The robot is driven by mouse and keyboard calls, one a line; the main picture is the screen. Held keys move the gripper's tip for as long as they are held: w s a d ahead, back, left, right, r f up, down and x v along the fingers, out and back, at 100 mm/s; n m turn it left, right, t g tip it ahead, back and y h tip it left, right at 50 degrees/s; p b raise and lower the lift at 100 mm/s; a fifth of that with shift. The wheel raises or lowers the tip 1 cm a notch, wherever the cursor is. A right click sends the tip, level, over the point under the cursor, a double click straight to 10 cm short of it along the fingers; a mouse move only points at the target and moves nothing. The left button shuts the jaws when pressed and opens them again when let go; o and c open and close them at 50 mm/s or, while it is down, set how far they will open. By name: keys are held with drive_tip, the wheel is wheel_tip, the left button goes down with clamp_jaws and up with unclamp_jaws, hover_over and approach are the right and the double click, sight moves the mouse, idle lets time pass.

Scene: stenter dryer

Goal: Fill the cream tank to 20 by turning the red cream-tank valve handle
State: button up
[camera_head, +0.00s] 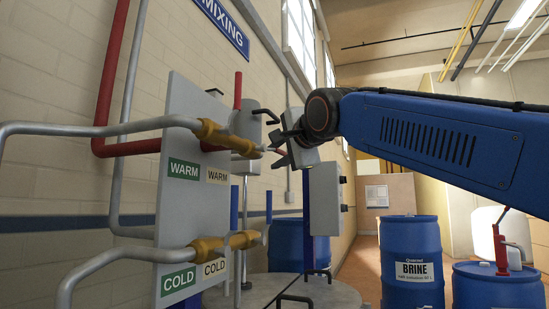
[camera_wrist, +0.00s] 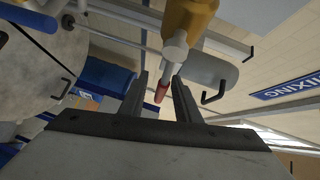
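The upper brass valve (camera_head: 225,137) sits by the WARM labels on a grey panel. A red upright bar (camera_head: 238,90) shows above it; I cannot tell whether this is the valve's handle. My gripper (camera_head: 279,149) is just right of that valve's grey end. In the wrist view, my gripper (camera_wrist: 160,82) is open, its two fingers apart. A short red handle tip (camera_wrist: 161,93) shows between them, below a brass valve (camera_wrist: 188,20) and its grey stem. Contact with the fingers cannot be told. No cream-tank label or level reading is legible.
The panel (camera_head: 170,220) also bears a lower brass valve (camera_head: 222,246) by the COLD labels. Grey pipes (camera_head: 80,128) run in from the left. A blue BRINE barrel (camera_head: 410,240) and another blue barrel (camera_head: 490,290) stand at right. A round grey lid (camera_head: 330,295) lies below.

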drive_tip(key=shift+x, duration=0.9)
clamp_jaws()
